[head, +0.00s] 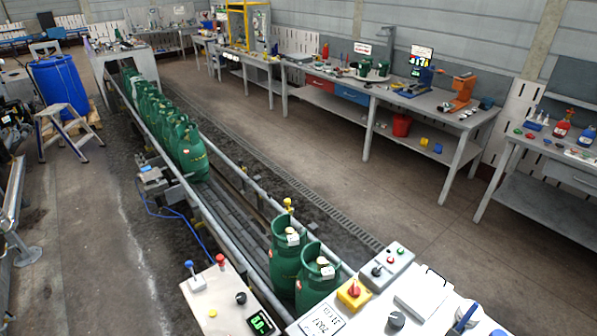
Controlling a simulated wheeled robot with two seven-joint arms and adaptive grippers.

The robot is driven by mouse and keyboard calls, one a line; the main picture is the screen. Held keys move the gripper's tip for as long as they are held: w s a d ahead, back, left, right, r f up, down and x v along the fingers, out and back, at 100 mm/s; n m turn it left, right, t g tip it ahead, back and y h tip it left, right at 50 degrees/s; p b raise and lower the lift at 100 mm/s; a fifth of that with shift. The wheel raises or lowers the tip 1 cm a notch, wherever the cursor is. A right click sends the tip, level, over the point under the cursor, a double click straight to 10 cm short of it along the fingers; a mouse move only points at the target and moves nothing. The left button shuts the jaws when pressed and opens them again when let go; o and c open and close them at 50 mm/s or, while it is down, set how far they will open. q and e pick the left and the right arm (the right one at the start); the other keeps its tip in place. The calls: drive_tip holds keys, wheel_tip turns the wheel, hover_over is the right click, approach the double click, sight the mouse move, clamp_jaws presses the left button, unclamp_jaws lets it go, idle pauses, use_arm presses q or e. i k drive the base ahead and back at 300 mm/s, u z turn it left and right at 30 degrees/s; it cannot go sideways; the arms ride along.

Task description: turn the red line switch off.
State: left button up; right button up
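A red rotary switch (354,288) sits on a yellow box (346,299) at the lower middle, on the near edge of a white control bench. Its knob appears upright on the box. I cannot tell from its small size whether it points to on or off. Neither of my grippers shows in the head view.
A grey box with coloured buttons (387,266) stands beside the yellow box. Another panel (228,303) with a red knob and a blue-topped lever (193,274) is at left. Green cylinders (192,152) line the conveyor; two more (287,243) stand close to the bench.

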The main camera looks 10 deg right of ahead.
sight(353, 290)
drive_tip(key=z, duration=2.8)
drive_tip(key=k, duration=0.8)
drive_tip(key=u, duration=1.85)
